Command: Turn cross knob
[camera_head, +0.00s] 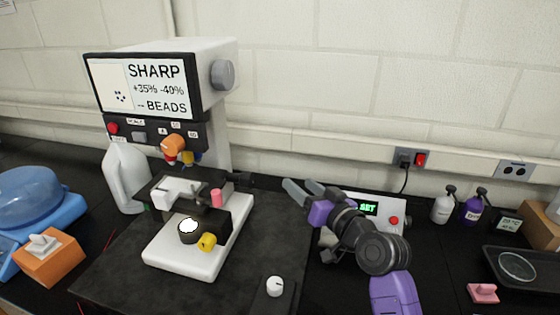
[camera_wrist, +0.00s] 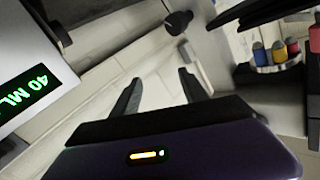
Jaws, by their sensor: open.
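No knob clearly shows a cross shape at this size, so I cannot tell which one is the cross knob. The microscope (camera_head: 158,263) carries a yellow knob (camera_head: 207,241) low on its front, a pink knob (camera_head: 216,197) above it, and a black knob (camera_head: 239,180) at the stage's right side. A black knob also shows ahead of the fingers in the wrist view (camera_wrist: 178,22). My gripper (camera_head: 302,188) is open and empty, right of the microscope, with its fingers pointing towards it. Its two fingers show apart in the wrist view (camera_wrist: 160,80).
A box with a green display (camera_head: 368,208) stands behind my gripper. A white dial (camera_head: 275,286) sits at the front. Bottles (camera_head: 443,208) and a black tray stand right.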

